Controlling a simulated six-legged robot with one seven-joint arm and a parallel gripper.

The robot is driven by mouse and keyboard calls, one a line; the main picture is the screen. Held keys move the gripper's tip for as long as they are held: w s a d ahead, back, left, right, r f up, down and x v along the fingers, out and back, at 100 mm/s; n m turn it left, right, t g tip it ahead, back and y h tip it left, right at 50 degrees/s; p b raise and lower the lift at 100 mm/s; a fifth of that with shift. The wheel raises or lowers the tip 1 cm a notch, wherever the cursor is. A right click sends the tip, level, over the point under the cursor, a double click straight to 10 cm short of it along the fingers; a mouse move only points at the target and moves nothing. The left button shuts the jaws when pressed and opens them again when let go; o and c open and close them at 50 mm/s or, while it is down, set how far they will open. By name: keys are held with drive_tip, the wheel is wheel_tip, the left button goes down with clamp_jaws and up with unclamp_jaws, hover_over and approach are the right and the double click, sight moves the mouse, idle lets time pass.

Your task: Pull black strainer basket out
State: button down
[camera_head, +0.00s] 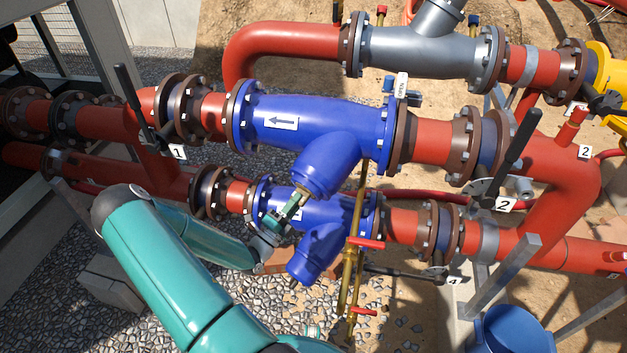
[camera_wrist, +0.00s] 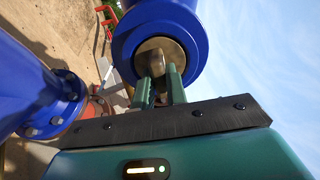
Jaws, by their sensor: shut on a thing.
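The upper blue strainer body (camera_head: 325,125) has a branch (camera_head: 325,165) slanting down to the left. My gripper (camera_head: 301,193) is at the end of this branch. In the wrist view, a brass-coloured end piece (camera_wrist: 160,48) sits inside the round blue branch end (camera_wrist: 185,28). My gripper (camera_wrist: 160,85) is shut on the narrow middle part of that end piece. No black basket can be made out; the inside of the branch is hidden.
A second blue strainer (camera_head: 318,240) lies just below my gripper. Brass pipes with red handles (camera_head: 365,243) stand to its right. Black levers (camera_head: 133,97) stick out from the red pipes. A blue bucket (camera_head: 510,330) stands at the lower right. Gravel lies at the lower left.

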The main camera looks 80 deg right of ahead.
drive_tip(key=shift+w+a+f, duration=0.25)
drive_tip(key=shift+w+a, duration=0.1)
drive_tip(key=shift+a, duration=0.2)
idle(0.4)
drive_tip(key=v, duration=1.4)
idle(1.1)
drive_tip(key=c, duration=2.1)
unclamp_jaws()
drive_tip(key=shift+w, duration=0.1)
clamp_jaws()
